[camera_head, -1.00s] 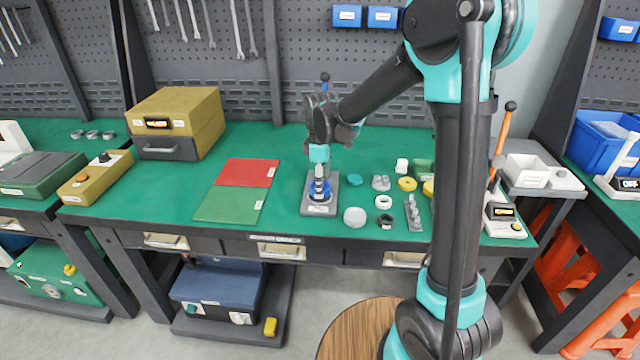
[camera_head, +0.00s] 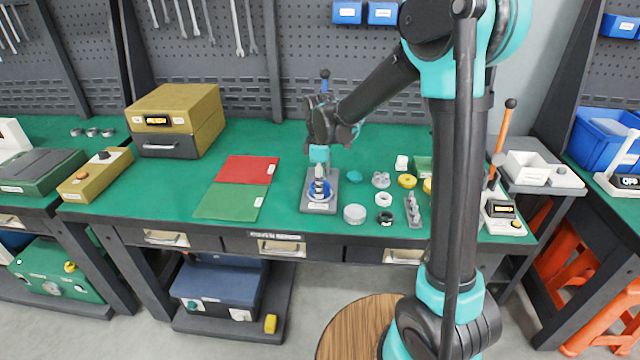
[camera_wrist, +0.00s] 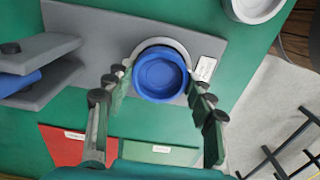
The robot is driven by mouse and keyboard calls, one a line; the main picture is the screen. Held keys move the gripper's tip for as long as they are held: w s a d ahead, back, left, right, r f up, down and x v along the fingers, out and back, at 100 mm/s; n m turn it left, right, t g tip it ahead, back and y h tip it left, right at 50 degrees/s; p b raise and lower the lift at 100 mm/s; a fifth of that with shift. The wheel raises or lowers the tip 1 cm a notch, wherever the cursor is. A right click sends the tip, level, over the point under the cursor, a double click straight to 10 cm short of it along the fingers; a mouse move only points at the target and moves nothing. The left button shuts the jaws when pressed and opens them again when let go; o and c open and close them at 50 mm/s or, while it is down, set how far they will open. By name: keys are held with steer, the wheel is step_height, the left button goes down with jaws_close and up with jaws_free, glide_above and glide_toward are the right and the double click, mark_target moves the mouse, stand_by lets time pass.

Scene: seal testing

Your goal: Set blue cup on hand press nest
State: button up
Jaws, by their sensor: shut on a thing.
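The blue cup (camera_wrist: 160,72) is seen from above in the wrist view, over the pale round nest (camera_wrist: 143,47) of the hand press. The grey press base (camera_wrist: 90,25) lies around it. My gripper (camera_wrist: 157,80) has its fingers on both sides of the cup and is shut on it. In the head view, my gripper (camera_head: 320,172) points down at the press base (camera_head: 318,207), and the blue cup (camera_head: 311,188) shows partly behind the fingers.
The grey press head (camera_wrist: 35,58) stands close beside my gripper in the wrist view. Red (camera_head: 247,170) and green (camera_head: 228,203) mats lie left of the press. Several small rings and parts, including a white ring (camera_head: 354,214), lie to its right.

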steer(key=shift+f, duration=0.4)
stand_by(0.5)
steer(key=o, duration=1.3)
steer(key=shift+r, duration=4.55)
